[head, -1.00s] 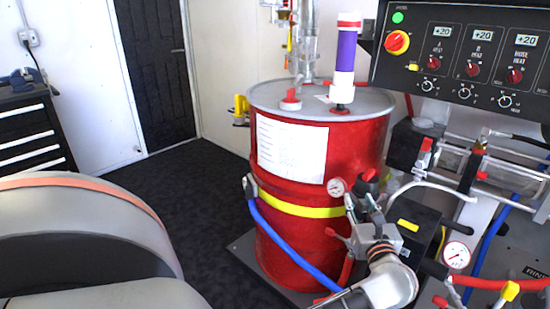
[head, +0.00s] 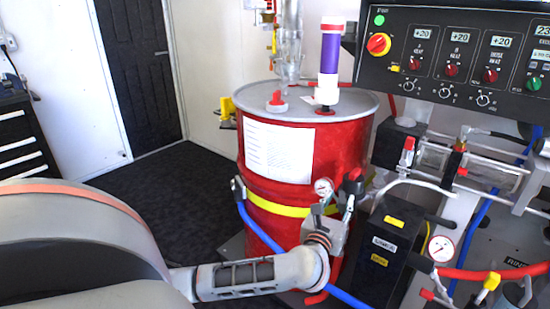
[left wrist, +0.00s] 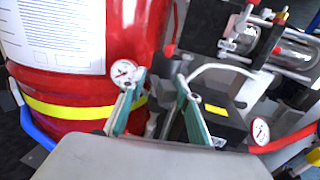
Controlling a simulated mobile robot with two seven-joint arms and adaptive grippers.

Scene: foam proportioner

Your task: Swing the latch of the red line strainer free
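My left gripper (head: 336,204) is open, with its fingers pointing up and away in front of the red drum's lower right side. In the left wrist view, the teal-padded fingers (left wrist: 157,92) stand apart with no object clearly held between them. A dark fitting with a red part (head: 353,182) stands just beyond the right fingertip in the head view; it may be the red line strainer, but I cannot tell. The latch cannot be made out, and the fingers and hand cover part of this area. My right gripper is not in view.
A round gauge (head: 323,187) is close by the left finger. The red drum (head: 340,150) with a yellow band stands behind. A black pump block (head: 385,245), a second gauge (head: 441,248) and red and blue hoses crowd the right. The dark floor (head: 170,185) at left is clear.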

